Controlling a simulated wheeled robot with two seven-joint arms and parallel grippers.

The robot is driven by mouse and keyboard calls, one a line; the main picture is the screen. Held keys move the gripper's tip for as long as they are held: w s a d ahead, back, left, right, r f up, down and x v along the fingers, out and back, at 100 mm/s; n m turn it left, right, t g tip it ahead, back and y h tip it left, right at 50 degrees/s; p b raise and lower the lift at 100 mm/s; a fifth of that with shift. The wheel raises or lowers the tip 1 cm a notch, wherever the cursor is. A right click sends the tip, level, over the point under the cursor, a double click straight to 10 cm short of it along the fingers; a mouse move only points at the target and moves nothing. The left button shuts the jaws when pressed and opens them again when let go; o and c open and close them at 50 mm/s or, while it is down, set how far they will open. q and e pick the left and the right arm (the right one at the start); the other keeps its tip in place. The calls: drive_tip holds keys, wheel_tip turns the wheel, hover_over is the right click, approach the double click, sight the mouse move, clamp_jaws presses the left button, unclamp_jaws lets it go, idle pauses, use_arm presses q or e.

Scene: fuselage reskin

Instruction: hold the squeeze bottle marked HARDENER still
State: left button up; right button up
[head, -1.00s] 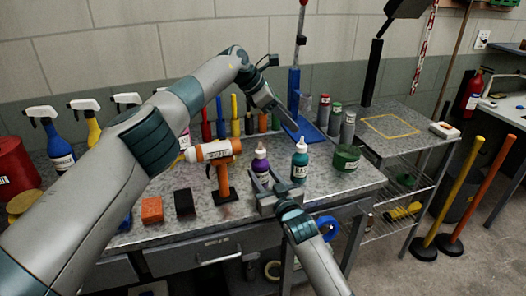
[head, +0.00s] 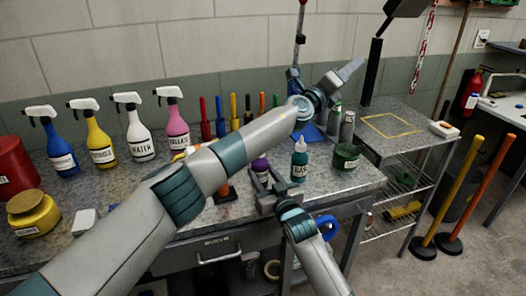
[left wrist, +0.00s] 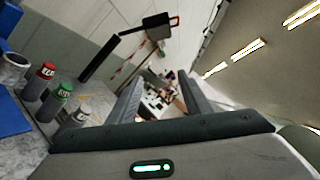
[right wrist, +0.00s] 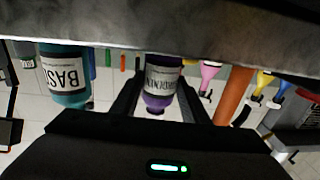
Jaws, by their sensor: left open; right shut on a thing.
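The purple squeeze bottle (head: 260,168) stands upright near the bench's front edge; my left arm hides its nozzle in the head view. In the right wrist view the HARDENER bottle (right wrist: 163,78) appears upside down, its label partly readable. My right gripper (head: 266,183) is shut on it, with a finger on each side in the right wrist view (right wrist: 160,70). My left gripper (head: 350,72) is open and empty, raised above the back right of the bench. In the left wrist view its fingers (left wrist: 160,92) are apart with nothing between them.
A teal bottle marked BASE (head: 299,163) stands just right of the purple one, with a green tin (head: 346,157) beyond it. Several spray bottles (head: 133,128) line the back left. My left arm crosses above the bench and hides its middle. A side table (head: 400,130) is mostly clear.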

use_arm(q)
drive_tip(key=s+a+f+n+t+y, duration=0.1)
drive_tip(key=s+a+n+t+y, duration=0.15)
drive_tip(key=a+n+y, duration=0.7)
drive_tip(key=s+f+n+t+y, duration=0.15)
drive_tip(key=n+t+y, duration=0.3)
drive_tip(key=n, duration=1.15)
drive_tip(key=s+a+f+n+g+y, duration=0.4)
drive_tip(key=s+f+n+g, duration=0.1)
drive_tip(key=s+f+n, duration=0.1)
drive_tip(key=s+a+f+n+g+y, duration=0.3)
drive_tip(key=s+a+f+n+g, duration=0.2)
drive_tip(key=s+f+n, duration=0.2)
drive_tip(key=shift+s+f+n+y, duration=0.25)
drive_tip(key=shift+f+n+y, duration=0.25)
drive_tip(key=shift+n, duration=0.65)
drive_tip(key=shift+w+a+f, duration=0.1)
drive_tip(key=shift+w+f, duration=0.05)
drive_tip(key=shift+w, duration=0.05)
drive_tip(key=x, duration=1.1)
drive_tip(key=shift+w+f, duration=0.15)
drive_tip(key=shift+w, duration=0.15)
